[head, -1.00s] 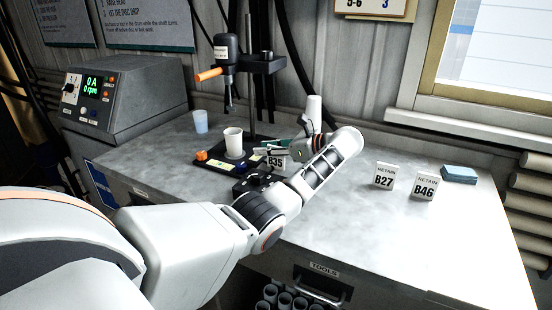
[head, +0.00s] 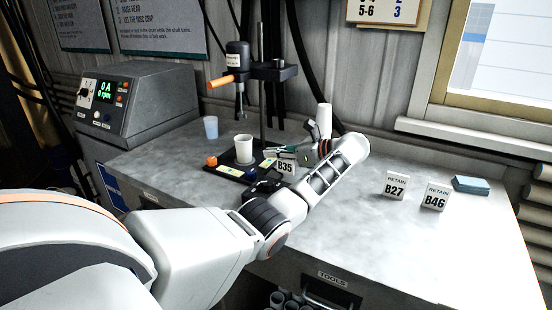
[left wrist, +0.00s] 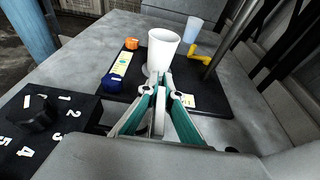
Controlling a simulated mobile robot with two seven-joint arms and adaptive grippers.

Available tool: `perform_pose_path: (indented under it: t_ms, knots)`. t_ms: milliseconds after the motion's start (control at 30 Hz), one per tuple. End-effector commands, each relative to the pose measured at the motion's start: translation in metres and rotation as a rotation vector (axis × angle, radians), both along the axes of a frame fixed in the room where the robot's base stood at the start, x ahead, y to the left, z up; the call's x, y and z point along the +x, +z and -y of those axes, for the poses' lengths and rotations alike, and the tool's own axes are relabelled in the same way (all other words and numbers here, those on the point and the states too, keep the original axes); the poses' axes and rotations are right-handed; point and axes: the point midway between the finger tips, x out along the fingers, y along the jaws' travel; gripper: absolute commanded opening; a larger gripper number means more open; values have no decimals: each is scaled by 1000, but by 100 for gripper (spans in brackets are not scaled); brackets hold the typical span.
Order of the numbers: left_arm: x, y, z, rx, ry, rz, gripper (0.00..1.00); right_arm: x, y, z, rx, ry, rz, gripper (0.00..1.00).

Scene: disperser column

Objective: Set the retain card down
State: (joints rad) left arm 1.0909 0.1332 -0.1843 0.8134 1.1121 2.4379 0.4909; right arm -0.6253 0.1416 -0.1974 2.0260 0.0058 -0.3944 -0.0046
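The retain card marked B35 (head: 286,165) is at the front right edge of the black base plate of the disperser. My left gripper (head: 303,152) is at the card's upper right, its teal fingers closed around it. In the left wrist view the fingers (left wrist: 160,90) are close together, with the thin pale card (left wrist: 157,117) seen edge-on between them. Whether the card's lower edge touches the table cannot be told. Two other retain cards, B27 (head: 396,186) and B46 (head: 435,196), stand upright on the bench to the right. My right gripper is not in view.
A white cup (head: 244,148) stands on the black base plate (left wrist: 206,86) under the disperser head (head: 238,62). An orange knob (head: 211,161) and a bluish cup (head: 210,127) are nearby. A blue pad stack (head: 471,185) lies right. The grey bench (head: 350,225) is clear in front.

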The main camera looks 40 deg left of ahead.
Motion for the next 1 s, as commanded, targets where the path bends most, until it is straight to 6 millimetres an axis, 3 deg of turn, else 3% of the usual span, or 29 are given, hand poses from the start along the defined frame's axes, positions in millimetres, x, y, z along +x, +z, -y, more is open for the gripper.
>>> perform_pose_path:
  t_ms: [200, 400, 600, 1000]
  knots:
    - [1, 46, 1, 0, 0, 9, 0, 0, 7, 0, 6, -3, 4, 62]
    - [0, 77, 1, 0, 0, 5, 0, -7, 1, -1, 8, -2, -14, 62]
    - [0, 90, 0, 1, 0, 2, 0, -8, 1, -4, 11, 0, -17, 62]
    - [0, 90, 1, 1, -4, 2, 0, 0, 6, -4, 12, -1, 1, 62]
